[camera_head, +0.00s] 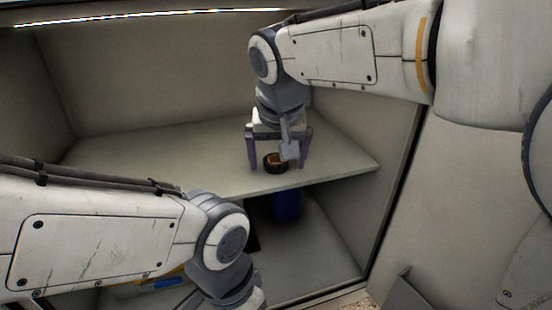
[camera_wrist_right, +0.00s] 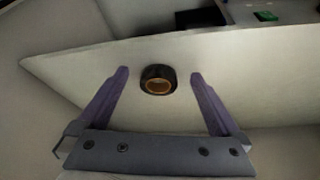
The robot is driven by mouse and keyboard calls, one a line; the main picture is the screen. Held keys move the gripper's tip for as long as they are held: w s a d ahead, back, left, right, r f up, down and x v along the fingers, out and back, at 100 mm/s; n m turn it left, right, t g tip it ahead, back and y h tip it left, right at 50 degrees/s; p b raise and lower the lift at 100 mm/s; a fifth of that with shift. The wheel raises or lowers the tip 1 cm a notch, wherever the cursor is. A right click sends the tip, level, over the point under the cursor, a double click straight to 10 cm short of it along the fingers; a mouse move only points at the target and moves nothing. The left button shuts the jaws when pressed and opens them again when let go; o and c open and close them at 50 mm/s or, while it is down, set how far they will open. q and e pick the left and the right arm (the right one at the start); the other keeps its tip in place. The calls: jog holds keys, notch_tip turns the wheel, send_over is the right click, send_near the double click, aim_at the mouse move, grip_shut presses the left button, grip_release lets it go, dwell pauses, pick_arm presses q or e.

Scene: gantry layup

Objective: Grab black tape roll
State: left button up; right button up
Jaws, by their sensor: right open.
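The black tape roll (camera_head: 275,163) lies on the upper shelf, near its front edge, with a brown-orange core. It also shows in the right wrist view (camera_wrist_right: 158,79), a little beyond and between the two fingertips. My right gripper (camera_head: 279,168) is open and empty, pointing down over the shelf with its purple fingers on either side of the roll as seen from the head. In the wrist view its fingers (camera_wrist_right: 159,71) are wide apart and do not touch the roll. My left arm comes in from the left, but its gripper is outside the head view.
The upper shelf (camera_head: 150,160) is otherwise bare, with walls at the back and sides. A blue cylindrical object (camera_head: 287,205) stands on the level below, under the shelf's front edge. In the wrist view a small green item (camera_wrist_right: 265,16) lies beyond the shelf edge.

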jog(key=shift+w+a+f+b, duration=0.1)
jog(key=shift+w+f+b, duration=0.25)
jog(key=shift+w, duration=0.2)
jog(key=shift+w+f+b, duration=0.2)
jog(key=shift+w+b, duration=0.15)
jog(key=shift+w, duration=0.15)
jog(key=shift+w+f, duration=0.1)
jog(key=c, duration=1.4)
